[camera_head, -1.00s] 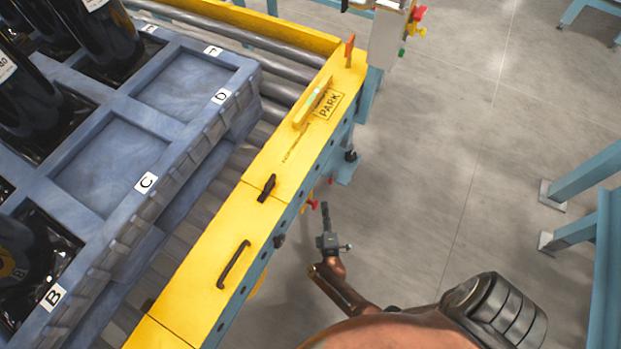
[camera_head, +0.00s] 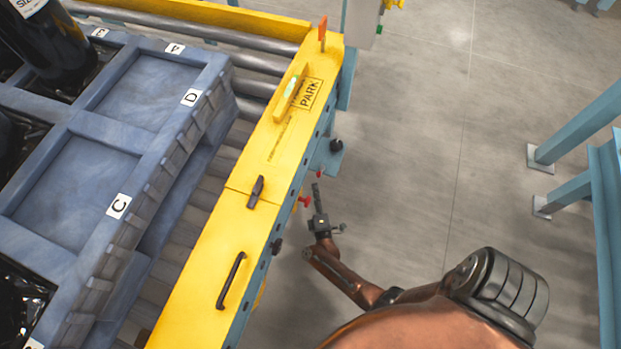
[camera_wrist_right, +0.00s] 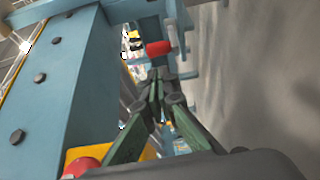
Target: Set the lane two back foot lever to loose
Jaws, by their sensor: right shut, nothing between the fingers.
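My right gripper (camera_head: 316,187) is beside the outer side of the yellow-topped conveyor frame, low down, with its fingers shut and empty. In the right wrist view its fingertips (camera_wrist_right: 157,80) meet just below a red knob (camera_wrist_right: 158,48); I cannot tell whether they touch it. Two small red knobs show near the gripper in the head view: a nearer one (camera_head: 305,200) left of the fingers and a farther one (camera_head: 320,173) just beyond the tips. Which one is the lane two back foot lever, and its setting, I cannot tell. My left gripper is out of view.
The yellow conveyor rail (camera_head: 205,270) carries a black handle (camera_head: 231,280), a dark latch (camera_head: 256,191) and a PARK label. A blue pallet (camera_head: 150,205) lies on the rollers. Blue stands (camera_head: 585,135) are at the right. The floor between is clear.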

